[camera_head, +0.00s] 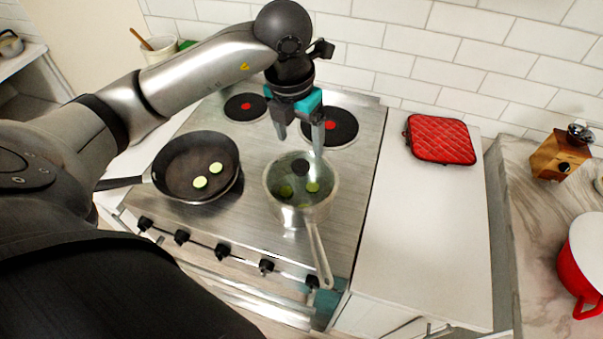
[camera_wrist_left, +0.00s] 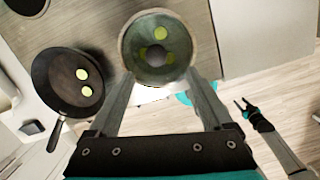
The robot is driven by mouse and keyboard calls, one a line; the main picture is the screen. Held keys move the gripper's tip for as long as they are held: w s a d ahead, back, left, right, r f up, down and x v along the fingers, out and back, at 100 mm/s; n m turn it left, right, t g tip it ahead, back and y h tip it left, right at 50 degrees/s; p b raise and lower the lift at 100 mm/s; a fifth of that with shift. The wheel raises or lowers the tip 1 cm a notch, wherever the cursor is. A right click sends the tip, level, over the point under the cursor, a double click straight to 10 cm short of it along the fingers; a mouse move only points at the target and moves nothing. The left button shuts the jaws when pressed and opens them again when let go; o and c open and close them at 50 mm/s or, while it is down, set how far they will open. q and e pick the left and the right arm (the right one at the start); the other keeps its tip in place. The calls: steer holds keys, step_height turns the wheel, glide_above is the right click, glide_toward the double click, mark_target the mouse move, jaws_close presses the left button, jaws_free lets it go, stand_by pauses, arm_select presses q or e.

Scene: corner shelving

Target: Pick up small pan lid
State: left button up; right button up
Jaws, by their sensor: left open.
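The small pan lid (camera_head: 300,181) is clear glass with a dark round knob. It sits on a steel saucepan (camera_head: 318,245) on the hob, and green slices show through it. The lid also shows in the left wrist view (camera_wrist_left: 153,67). My left gripper (camera_head: 302,145) is open and empty, pointing down just above and behind the knob in the head view. In the left wrist view its fingers (camera_wrist_left: 160,77) are apart, near the lid's lower edge. My right gripper (camera_wrist_left: 242,104) shows small in the left wrist view, its fingers apart, away from the pan.
A dark frying pan (camera_head: 185,185) with two green slices stands left of the saucepan. A red pot holder (camera_head: 440,139) lies on the white counter (camera_head: 420,220) at right. A red pot (camera_head: 580,275) and a wooden grinder (camera_head: 560,155) stand farther right. The tiled wall is behind.

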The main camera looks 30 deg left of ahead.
mark_target(300, 165)
arm_select(q)
steer(key=f, duration=0.3)
steer(key=shift+w, duration=0.3)
steer(key=shift+w+f, duration=0.1)
steer(key=shift+f, duration=0.4)
steer(key=shift+a+f, duration=0.1)
steer(key=shift+f, duration=0.25)
steer(key=f, duration=0.2)
steer(key=f+p, duration=0.1)
steer(key=shift+w+a+f, duration=0.2)
steer(key=shift+a+f, duration=0.05)
steer(key=shift+w+f, duration=0.1)
steer(key=shift+f, duration=0.35)
arm_select(e)
steer(key=shift+w+r, duration=0.6)
steer(key=shift+w, duration=0.35)
arm_select(q)
steer(key=c, duration=0.3)
jaws_close()
arm_select(e)
steer(key=shift+s, duration=0.2)
